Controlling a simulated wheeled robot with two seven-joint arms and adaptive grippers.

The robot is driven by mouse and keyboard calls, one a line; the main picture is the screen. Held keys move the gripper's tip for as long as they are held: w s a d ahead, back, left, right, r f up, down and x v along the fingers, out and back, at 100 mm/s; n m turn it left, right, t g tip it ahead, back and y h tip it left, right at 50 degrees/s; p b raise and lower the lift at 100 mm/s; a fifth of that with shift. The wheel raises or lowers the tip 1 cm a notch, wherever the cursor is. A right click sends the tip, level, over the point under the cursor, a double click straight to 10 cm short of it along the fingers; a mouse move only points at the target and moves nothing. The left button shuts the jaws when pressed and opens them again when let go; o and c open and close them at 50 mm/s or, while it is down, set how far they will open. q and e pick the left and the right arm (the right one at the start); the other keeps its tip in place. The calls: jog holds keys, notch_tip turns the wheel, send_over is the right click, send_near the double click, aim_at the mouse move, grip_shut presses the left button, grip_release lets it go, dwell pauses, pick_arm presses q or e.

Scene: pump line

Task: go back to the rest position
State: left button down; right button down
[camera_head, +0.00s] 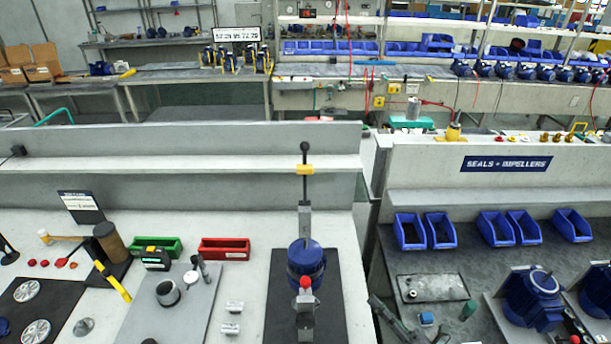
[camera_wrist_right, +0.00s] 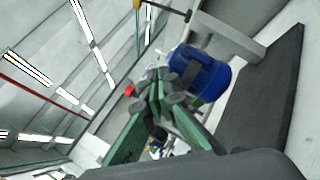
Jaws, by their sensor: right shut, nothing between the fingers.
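My right gripper (camera_head: 376,302) shows at the bottom of the head view, in the gap between the two benches, to the right of the blue pump (camera_head: 306,262). In the right wrist view the green-padded fingers (camera_wrist_right: 158,88) are closed together with nothing between them. The blue pump shows behind and to the right of the fingertips in that view (camera_wrist_right: 208,76); I see no grip on it. In the head view it stands on a black mat (camera_head: 338,300), under a press with a black lever (camera_head: 304,165). My left gripper is not in view.
The right bench holds several blue bins (camera_head: 410,232), a metal tray (camera_head: 432,288) and a blue motor (camera_head: 533,298).

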jog(key=d+f+m+h, duration=1.3)
jog(key=d+m+h, duration=0.2)
jog(key=m, duration=0.6)
jog(key=s+d+f+m+g, duration=0.1)
jog(key=s+f+m, duration=0.1)
jog(key=s+d+f+m+g+h, duration=0.1)
jog(key=s+f+m+g, duration=0.1)
jog(key=f, duration=0.1)
jog(key=s+d+f+m+g, duration=0.1)
jog(key=s+f+m, duration=0.1)
jog(key=s, duration=0.1)
jog(key=shift+s+f+g+h, duration=0.1)
jog(key=shift+f+g+h, duration=0.05)
jog(key=shift+g+h, duration=0.2)
jog(key=s+a+f+m+g, duration=0.1)
jog(key=s+f+m+g, duration=0.3)
jog(key=s, duration=0.6)
jog(key=s+f+m+g, duration=0.4)
jog(key=s+f, duration=0.1)
jog(key=s, duration=0.5)
notch_tip(320, 180, down, 27)
jog(key=s+a+g+y, duration=0.1)
jog(key=s+a, duration=0.1)
jog(key=s+f+n+g, duration=0.1)
jog(key=s+f, duration=1.7)
jog(key=s, duration=0.2)
jog(key=shift+s+d+f, duration=0.2)
jog(key=shift+f, duration=0.05)
jog(key=shift+y, duration=0.25)
